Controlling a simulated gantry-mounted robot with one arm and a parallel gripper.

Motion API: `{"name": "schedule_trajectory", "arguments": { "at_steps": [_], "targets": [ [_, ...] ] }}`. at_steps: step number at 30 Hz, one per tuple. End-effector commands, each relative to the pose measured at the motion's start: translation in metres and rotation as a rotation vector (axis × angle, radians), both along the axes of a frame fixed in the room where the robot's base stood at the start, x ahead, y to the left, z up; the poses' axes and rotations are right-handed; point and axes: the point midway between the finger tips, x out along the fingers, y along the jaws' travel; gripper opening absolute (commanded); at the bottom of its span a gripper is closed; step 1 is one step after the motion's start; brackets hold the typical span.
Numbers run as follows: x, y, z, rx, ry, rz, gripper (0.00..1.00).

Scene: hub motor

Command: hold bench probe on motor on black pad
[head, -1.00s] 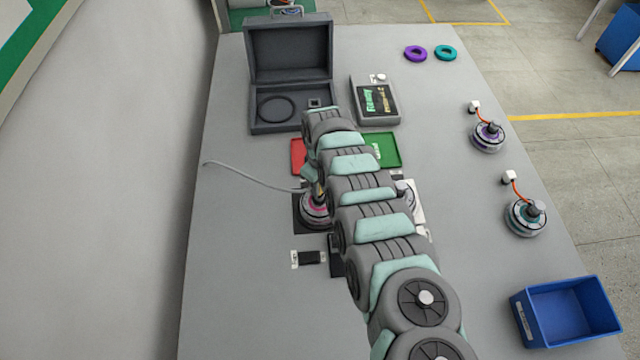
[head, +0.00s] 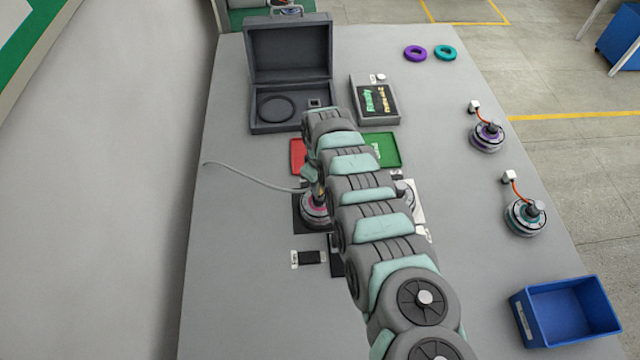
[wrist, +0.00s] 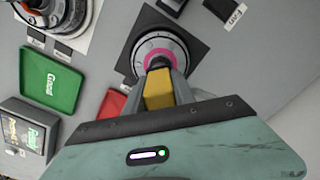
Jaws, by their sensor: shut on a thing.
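A hub motor with a pink ring (head: 313,210) sits on the black pad (head: 298,222), partly behind my arm in the head view. In the wrist view the same motor (wrist: 162,50) lies on the black pad (wrist: 196,52) straight ahead of my gripper (wrist: 160,80). My gripper is shut on the yellow bench probe (wrist: 158,95), whose tip end is over the motor's middle. Whether the tip touches the motor is hidden by the fingers. A grey cable (head: 250,178) runs left from the probe across the bench.
A red tray (head: 297,156) and green tray (head: 385,150) lie behind the pad. An open grey case (head: 258,128) and a display box (head: 376,102) stand further back. Another motor (wrist: 72,10) sits on a white pad. Two motors and a blue bin (head: 565,312) are at right.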

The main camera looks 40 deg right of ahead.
Motion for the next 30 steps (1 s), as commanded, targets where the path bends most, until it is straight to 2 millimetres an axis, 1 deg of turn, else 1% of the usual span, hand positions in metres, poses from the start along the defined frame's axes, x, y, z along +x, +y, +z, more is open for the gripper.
{"name": "schedule_trajectory", "arguments": {
  "at_steps": [13, 16, 20, 30],
  "targets": [
    [-0.001, 0.0, -0.002, 0.001, 0.0, -0.001, 0.0],
    [0.0, 0.0, 0.001, 0.0, 0.0, 0.0, 0.0],
    [0.0, 0.0, 0.012, 0.0, 0.0, 0.0, 0.0],
    [0.0, 0.0, 0.046, 0.0, 0.0, 0.001, 0.0]
  ]
}}
